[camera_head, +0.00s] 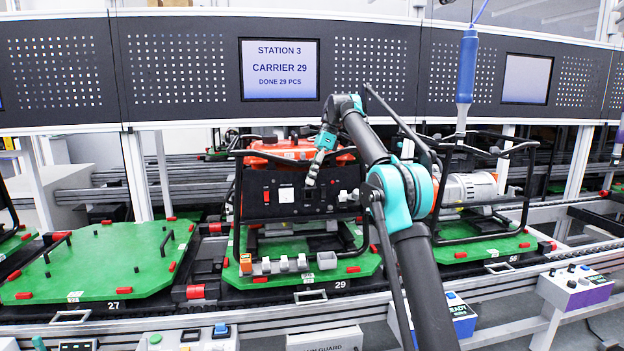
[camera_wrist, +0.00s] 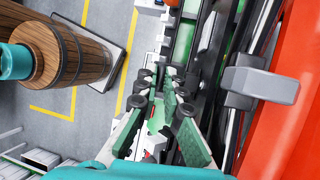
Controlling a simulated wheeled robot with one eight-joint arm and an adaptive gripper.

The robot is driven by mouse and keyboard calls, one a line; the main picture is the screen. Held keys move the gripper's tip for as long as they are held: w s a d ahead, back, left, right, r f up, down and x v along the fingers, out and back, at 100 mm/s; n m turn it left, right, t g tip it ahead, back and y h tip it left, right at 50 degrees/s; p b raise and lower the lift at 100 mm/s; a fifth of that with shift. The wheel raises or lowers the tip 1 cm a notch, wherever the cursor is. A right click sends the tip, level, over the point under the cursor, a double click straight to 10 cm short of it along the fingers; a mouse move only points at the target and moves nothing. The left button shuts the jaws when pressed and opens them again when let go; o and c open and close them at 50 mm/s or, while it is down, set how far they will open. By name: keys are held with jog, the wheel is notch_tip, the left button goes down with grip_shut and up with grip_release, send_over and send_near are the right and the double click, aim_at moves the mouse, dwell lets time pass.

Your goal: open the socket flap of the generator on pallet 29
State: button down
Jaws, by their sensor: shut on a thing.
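The generator (camera_head: 270,203) stands on pallet 29 (camera_head: 250,278), with an orange top (camera_head: 268,147) and a black front panel. A pale square (camera_head: 286,194) sits on the panel left of my gripper, and small grey parts (camera_head: 349,195) sit to the right. My gripper (camera_head: 310,181) points down at the panel's middle, its fingertips close together. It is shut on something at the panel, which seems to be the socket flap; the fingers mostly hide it. In the wrist view the fingers (camera_wrist: 162,90) point along the black frame beside the orange top. I cannot see how far the flap is turned.
A black tube frame (camera_head: 237,195) surrounds the generator. A second generator (camera_head: 470,188) stands at right. Pallet 27 (camera_head: 110,258) at left is bare in its middle. A blue tool (camera_head: 467,65) hangs at upper right. A grey block (camera_wrist: 262,85) juts out near the fingers.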

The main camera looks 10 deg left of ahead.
jog(key=shift+w+a, duration=0.1)
dwell(0.5)
jog(key=c, duration=1.7)
grip_release()
jog(key=shift+s+f, duration=0.1)
jog(key=shift+s, duration=0.1)
